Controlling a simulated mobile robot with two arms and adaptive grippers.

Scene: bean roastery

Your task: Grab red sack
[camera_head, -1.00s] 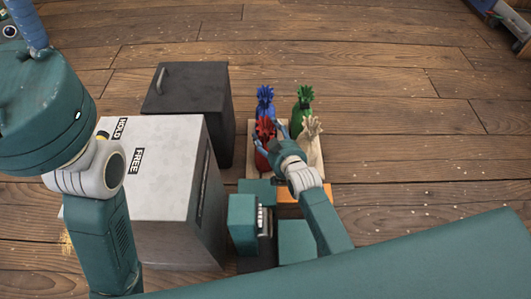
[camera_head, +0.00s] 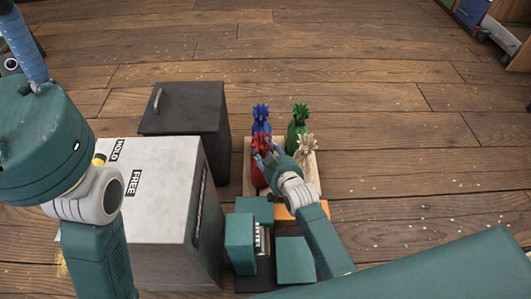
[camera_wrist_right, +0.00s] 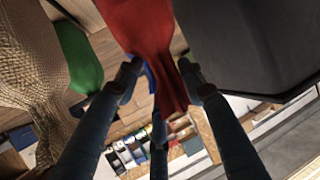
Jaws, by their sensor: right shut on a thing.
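The red sack (camera_head: 258,176), with a gathered, frilled top, stands at the near left of a group of sacks on a pale wooden tray (camera_head: 248,184). My right gripper (camera_head: 266,153) is shut on its neck, reaching in from the near right. In the right wrist view the red cloth (camera_wrist_right: 142,25) runs between the fingers (camera_wrist_right: 160,95), with its gathered end below them. My left arm fills the left side of the head view. A blue finger-like part (camera_head: 20,42) shows at the upper left; the left fingertips cannot be made out clearly.
A blue sack (camera_head: 261,122) stands behind the red one, a green sack (camera_head: 297,135) at back right, a beige sack (camera_head: 306,148) at right. Left are a dark cabinet (camera_head: 185,105) and a pale box (camera_head: 155,175) marked HOLD and FREE. Wooden floor beyond is clear.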

